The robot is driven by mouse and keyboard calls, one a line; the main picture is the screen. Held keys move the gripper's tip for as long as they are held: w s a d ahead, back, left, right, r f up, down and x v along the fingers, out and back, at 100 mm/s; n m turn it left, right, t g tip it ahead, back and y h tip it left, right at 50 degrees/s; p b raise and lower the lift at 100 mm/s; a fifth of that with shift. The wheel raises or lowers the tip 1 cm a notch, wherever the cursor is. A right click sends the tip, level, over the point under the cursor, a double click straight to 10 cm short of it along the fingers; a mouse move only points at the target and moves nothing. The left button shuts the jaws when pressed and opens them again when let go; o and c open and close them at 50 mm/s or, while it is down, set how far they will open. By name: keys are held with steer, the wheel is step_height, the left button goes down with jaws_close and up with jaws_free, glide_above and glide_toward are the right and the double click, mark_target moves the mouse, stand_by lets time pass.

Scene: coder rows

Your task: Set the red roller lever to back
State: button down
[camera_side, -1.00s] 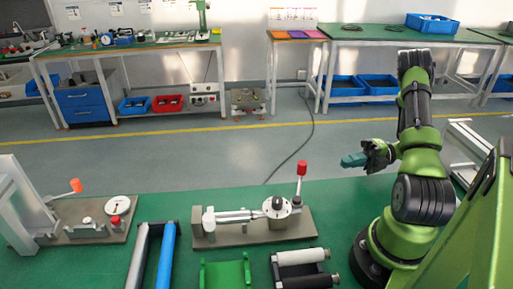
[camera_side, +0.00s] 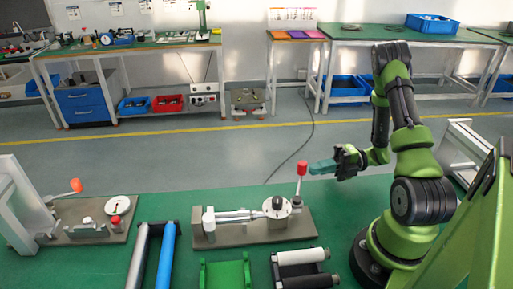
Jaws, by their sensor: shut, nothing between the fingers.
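A lever with a red cylindrical grip (camera_side: 302,168) stands nearly upright at the right part of a grey-brown base plate (camera_side: 275,236). A round metal hub (camera_side: 277,207) and a horizontal silver rod sit on the same plate, left of the lever. My gripper (camera_side: 312,168), with teal fingers, is shut and empty. It points left, just to the right of the red grip in the picture. I cannot tell whether the fingertips touch the grip or differ from it in depth.
At the left is another fixture with an orange-red knob (camera_side: 76,185) and a white dial (camera_side: 118,205). Blue and grey rollers (camera_side: 168,250), a green bracket (camera_side: 226,272) and white and black rollers (camera_side: 300,257) lie in front. Green table (camera_side: 200,190) is clear behind the lever's plate.

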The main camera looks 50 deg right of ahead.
steer(key=shift+w, duration=0.1)
steer(key=shift+w+a+n+g+y, duration=0.15)
steer(key=shift+w+n+g+y, duration=0.75)
steer(key=shift+g, duration=0.5)
steer(key=w+n+g, duration=0.1)
steer(key=g, duration=0.1)
steer(key=w+a+n+g+y, duration=0.1)
steer(key=w+n+g, duration=0.2)
steer(key=g, duration=0.1)
steer(key=shift+w+a, duration=0.15)
steer(key=shift+a, duration=0.25)
steer(key=shift+w+a, duration=1.45)
steer(key=shift+w, duration=0.05)
steer(key=w+d, duration=0.2)
steer(key=d, duration=0.7)
steer(key=shift+w+d, duration=0.3)
steer(key=shift+d, duration=0.05)
